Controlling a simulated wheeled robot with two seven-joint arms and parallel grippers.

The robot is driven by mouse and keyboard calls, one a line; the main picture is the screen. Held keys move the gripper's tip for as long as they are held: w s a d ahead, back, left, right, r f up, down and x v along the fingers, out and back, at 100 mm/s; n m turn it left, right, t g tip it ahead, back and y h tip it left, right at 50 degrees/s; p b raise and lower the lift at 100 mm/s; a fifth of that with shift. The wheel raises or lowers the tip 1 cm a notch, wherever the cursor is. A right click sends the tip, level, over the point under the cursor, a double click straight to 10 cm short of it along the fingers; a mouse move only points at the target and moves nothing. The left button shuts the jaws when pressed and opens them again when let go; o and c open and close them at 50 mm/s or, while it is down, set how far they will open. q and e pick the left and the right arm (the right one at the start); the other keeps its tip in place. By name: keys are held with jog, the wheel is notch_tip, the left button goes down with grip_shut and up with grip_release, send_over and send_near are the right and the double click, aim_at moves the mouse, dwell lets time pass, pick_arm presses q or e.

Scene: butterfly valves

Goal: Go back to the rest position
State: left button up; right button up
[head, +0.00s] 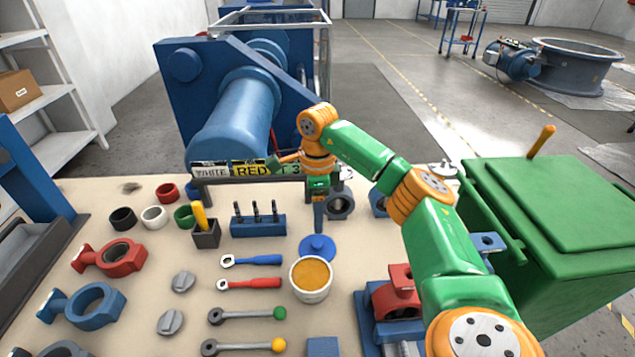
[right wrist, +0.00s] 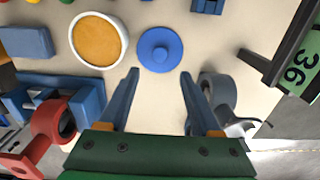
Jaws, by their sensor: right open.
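My right gripper (head: 318,215) points down over the far middle of the table, and its fingers show spread apart in the right wrist view (right wrist: 159,73). Nothing is between the fingers. A round blue lid with a knob (head: 318,249) lies on the table just beyond the fingertips in the wrist view (right wrist: 160,50). It is apart from the fingers there. An open white tub of orange-brown contents (head: 311,280) stands beside the lid and also shows in the wrist view (right wrist: 98,40). My left gripper is outside both views.
A label rail (head: 212,171) runs along the table's far edge, close to my right wrist. Red valve parts (head: 399,296) stand right of the tub. A green box (head: 555,215) stands at right. Wrenches (head: 250,283), a blue tool block (head: 258,225) and rings (head: 122,218) lie left.

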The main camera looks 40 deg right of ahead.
jog(key=shift+r, duration=1.6)
